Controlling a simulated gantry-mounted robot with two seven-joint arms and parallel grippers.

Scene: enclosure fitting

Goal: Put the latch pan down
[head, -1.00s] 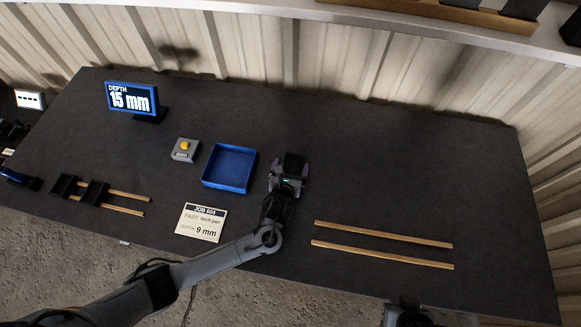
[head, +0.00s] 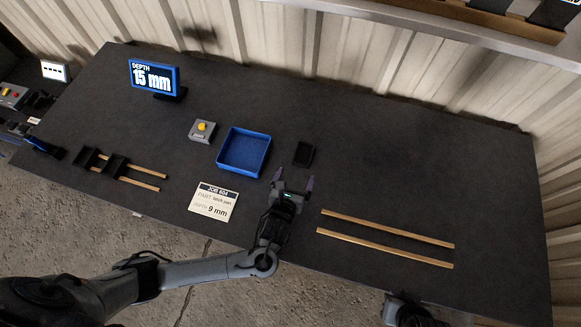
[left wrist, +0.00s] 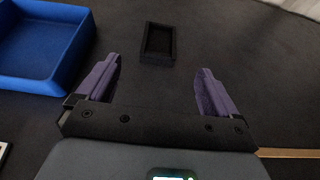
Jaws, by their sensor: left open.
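The latch pan is a small black open box (head: 304,154) lying on the dark table, right of the blue tray. It also shows in the left wrist view (left wrist: 158,43), ahead of the fingers. My left gripper (head: 293,184) is open and empty, with the pan beyond its fingertips and apart from them. In the left wrist view its purple fingers (left wrist: 158,80) are spread wide with bare table between them. The right gripper's jaws do not show; only a dark part of my right arm is at the bottom edge.
A blue tray (head: 222,165) and a grey box with a yellow button (head: 202,131) stand left of the pan. A job card (head: 213,202) reads latch pan, 9 mm; the display (head: 154,77) reads 15 mm. Two wooden strips (head: 386,228) lie at right. Black pans (head: 114,166) sit on rails at left.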

